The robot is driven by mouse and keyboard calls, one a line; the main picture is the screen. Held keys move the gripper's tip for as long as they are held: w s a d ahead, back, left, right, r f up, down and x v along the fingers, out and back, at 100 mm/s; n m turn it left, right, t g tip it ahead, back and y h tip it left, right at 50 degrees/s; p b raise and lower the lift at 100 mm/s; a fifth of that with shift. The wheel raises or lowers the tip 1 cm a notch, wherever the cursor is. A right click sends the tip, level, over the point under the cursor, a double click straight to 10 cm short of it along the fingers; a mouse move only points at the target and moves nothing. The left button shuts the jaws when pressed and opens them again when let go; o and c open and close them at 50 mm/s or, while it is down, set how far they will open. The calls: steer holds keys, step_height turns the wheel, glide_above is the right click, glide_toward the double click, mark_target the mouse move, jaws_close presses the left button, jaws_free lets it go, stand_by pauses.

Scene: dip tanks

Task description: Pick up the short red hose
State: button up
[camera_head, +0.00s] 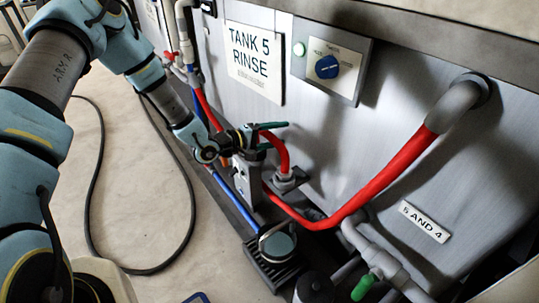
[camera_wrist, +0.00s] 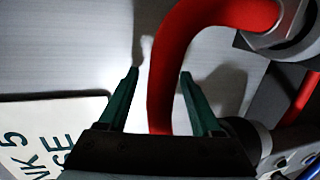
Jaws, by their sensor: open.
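The short red hose (camera_head: 284,153) rises from a grey fitting (camera_head: 286,181) low on the tank front and bends over to the left, towards my gripper (camera_head: 277,135). In the wrist view the hose (camera_wrist: 162,90) runs from a nut and fitting (camera_wrist: 285,25) at upper right, bends, and passes down between the two green fingers. My gripper (camera_wrist: 159,74) is open, with one finger on each side of the hose in that view. The hose lies nearer the right finger. Its lower part is hidden behind the gripper body, and I cannot tell whether either finger touches it.
A longer red hose (camera_head: 385,178) runs from a grey elbow (camera_head: 459,103) past the gripper's right. A control box (camera_head: 333,62) and the Tank 5 sign (camera_head: 256,57) are above. Blue pipe (camera_head: 221,185) and a green-handled valve (camera_head: 368,285) are low. A dark cable (camera_head: 98,170) lies on the floor.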

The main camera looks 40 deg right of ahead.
jaws_close()
stand_by(0.5)
stand_by(0.9)
